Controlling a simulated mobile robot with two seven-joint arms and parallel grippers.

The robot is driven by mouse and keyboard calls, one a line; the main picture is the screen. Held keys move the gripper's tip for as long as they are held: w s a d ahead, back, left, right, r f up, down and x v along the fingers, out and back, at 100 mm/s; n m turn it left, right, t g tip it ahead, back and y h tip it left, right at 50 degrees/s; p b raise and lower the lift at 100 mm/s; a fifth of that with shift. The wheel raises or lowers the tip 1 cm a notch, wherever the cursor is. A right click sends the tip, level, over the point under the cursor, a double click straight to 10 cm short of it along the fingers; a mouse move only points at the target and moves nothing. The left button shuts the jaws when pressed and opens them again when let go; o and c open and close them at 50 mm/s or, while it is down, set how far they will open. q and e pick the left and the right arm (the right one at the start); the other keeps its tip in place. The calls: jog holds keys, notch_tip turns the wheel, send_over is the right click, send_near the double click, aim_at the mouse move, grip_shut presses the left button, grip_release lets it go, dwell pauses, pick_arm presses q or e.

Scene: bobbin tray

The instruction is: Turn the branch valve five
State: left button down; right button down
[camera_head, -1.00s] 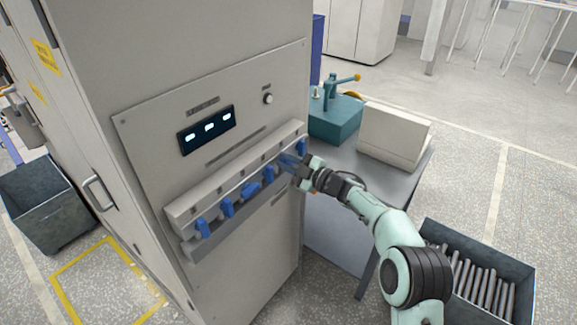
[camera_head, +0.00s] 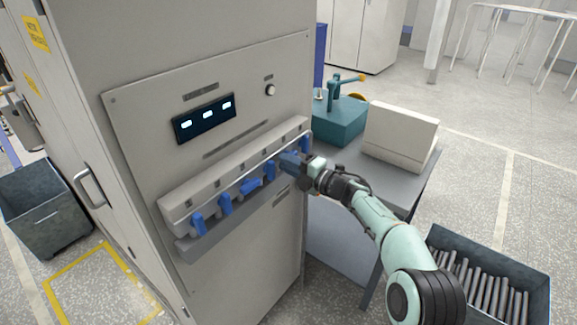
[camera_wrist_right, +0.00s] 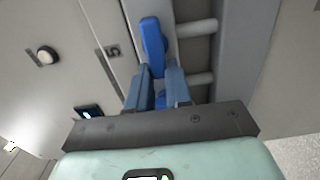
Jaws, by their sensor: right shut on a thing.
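A row of blue valve handles lines a grey manifold (camera_head: 232,162) on the front of a tall grey cabinet. My left gripper is not in view.
A display (camera_head: 205,118) and a round knob (camera_head: 270,90) are above the manifold. Right of the cabinet, a table carries a teal machine (camera_head: 340,122) and a beige box (camera_head: 400,135). A bin of metal rods (camera_head: 500,262) stands at lower right.

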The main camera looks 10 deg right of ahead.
dwell(0.3)
jog(key=c, duration=1)
grip_release()
jog(key=shift+c, duration=0.2)
jog(key=b+v, duration=0.1)
jog(key=v, duration=1.2)
jog(key=shift+d, duration=0.2)
jog(key=shift+s, duration=0.1)
